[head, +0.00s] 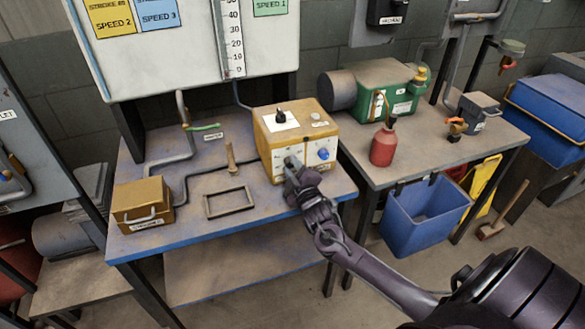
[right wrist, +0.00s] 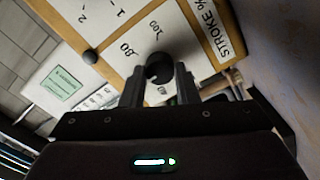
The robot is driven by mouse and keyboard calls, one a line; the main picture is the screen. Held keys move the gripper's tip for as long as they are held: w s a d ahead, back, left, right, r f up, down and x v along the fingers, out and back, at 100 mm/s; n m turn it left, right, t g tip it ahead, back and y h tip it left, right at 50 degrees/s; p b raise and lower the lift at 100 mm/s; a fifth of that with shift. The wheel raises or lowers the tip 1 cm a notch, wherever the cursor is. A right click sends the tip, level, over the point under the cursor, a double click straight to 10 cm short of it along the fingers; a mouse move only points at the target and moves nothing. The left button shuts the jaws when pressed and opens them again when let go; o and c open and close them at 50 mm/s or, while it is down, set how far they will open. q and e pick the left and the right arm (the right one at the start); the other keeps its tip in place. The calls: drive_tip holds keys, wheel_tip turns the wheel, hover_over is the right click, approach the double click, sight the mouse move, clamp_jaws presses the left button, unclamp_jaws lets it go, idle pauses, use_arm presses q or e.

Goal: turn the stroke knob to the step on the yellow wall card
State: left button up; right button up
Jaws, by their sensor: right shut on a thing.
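The yellow wall card (head: 110,17) hangs on the white board at the upper left in the head view. It reads STROKE with a number too small to be sure of, above SPEED 2. The stroke knob (right wrist: 160,66) is black and round, beside printed numbers and a STROKE % label (right wrist: 205,25) in the right wrist view. My left gripper is out of view.
A black knob (head: 281,114) stands on top of the box and a blue knob (head: 323,154) is at front right. An empty frame (head: 229,202) and an orange case (head: 142,205) lie on the blue-edged bench. A red bottle (head: 384,144) stands on the right bench.

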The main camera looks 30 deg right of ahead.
drive_tip(key=shift+f, duration=0.1)
drive_tip(key=o, duration=1)
drive_tip(key=shift+s, duration=0.1)
drive_tip(key=b+v, duration=0.1)
drive_tip(key=v, duration=0.6)
drive_tip(key=shift+s, duration=0.35)
